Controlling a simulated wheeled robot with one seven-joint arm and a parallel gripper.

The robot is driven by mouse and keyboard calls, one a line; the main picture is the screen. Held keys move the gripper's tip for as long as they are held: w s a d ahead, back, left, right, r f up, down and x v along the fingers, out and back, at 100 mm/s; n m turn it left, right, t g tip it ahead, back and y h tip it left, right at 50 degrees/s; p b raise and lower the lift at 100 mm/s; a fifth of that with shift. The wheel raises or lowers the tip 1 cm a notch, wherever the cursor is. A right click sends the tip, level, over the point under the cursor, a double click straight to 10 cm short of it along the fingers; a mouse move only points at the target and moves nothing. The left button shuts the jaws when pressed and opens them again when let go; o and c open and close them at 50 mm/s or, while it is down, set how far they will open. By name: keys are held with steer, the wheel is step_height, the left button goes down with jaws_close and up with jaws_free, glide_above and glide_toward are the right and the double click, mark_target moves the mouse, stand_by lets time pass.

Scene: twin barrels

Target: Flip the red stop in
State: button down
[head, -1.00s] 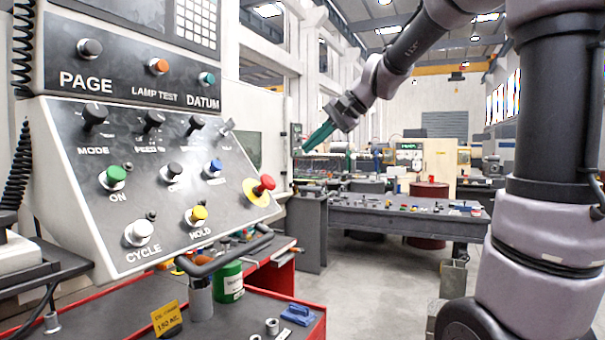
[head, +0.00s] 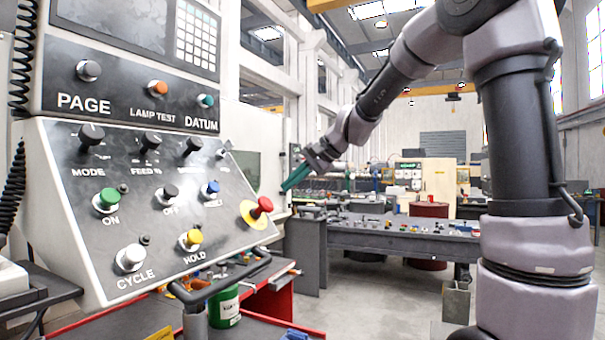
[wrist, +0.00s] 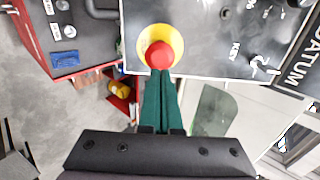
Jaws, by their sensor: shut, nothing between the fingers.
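The red stop (head: 265,204) is a round mushroom button on a yellow disc (head: 249,213) at the lower right corner of the sloped control panel. My gripper (head: 286,187) has green fingers and is shut and empty, just up and right of the button in the head view. In the wrist view the gripper tips (wrist: 160,75) reach the button's near edge in the picture. I cannot tell whether they touch it.
The control panel (head: 75,240) carries several other knobs and buttons, including the yellow HOLD button (head: 190,238) and a key switch (wrist: 262,64). A dark bar handle (head: 225,283) runs below it, near a green can (head: 224,306). A workbench (head: 400,240) stands behind; open floor lies between.

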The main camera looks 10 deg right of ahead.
mark_target(268, 202)
steer(key=x, duration=0.6)
steer(key=shift+a, duration=0.1)
steer(key=shift+x, duration=0.9)
steer(key=v, duration=1.4)
steer(key=shift+s, duration=0.15)
steer(key=s+d+f+n+h, duration=0.1)
steer(key=s+d+f+h, duration=0.1)
steer(key=s, duration=0.6)
steer(key=s+d+f+n+t+h, duration=0.1)
steer(key=s+d+f+h, duration=0.1)
steer(key=s+d+f, duration=0.2)
steer(key=s+d+f+h, duration=0.2)
steer(key=s+d, duration=0.6)
steer(key=s, duration=0.4)
steer(key=shift+s+d+f+n, duration=0.2)
steer(key=shift+f+n, duration=0.2)
steer(key=shift+f, duration=0.15)
